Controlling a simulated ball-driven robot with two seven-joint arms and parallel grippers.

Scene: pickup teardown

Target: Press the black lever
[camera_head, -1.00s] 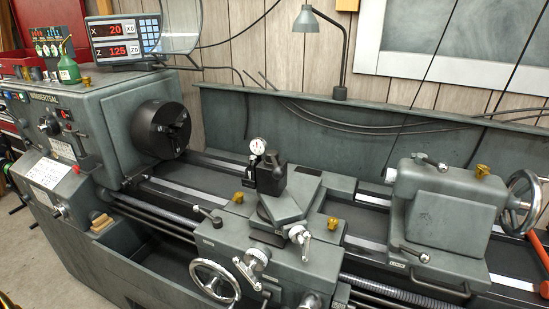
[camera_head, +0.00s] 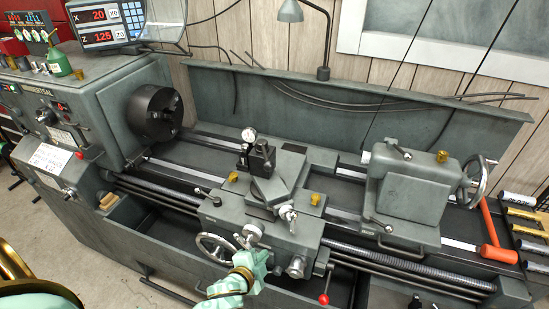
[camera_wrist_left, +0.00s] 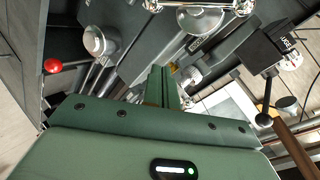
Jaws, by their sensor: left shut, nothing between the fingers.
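In the left wrist view a black lever (camera_wrist_left: 264,100) with a round black knob stands out from a dark block on the right side. I cannot pick this lever out surely in the head view, where my arm and gripper cover part of the carriage front. My left gripper (camera_head: 254,263) is in front of the carriage, close to the handwheel (camera_head: 215,250). Its green fingers (camera_wrist_left: 163,84) are shut and empty in the wrist view, left of the black lever and apart from it. My right gripper is not in view.
A lever with a red knob (camera_head: 323,299) stands right of my left gripper; the red knob (camera_wrist_left: 53,66) also shows in the wrist view. The carriage (camera_head: 275,235), tailstock (camera_head: 408,190) and chuck (camera_head: 153,115) fill the lathe. An orange hammer (camera_head: 491,240) lies at the right.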

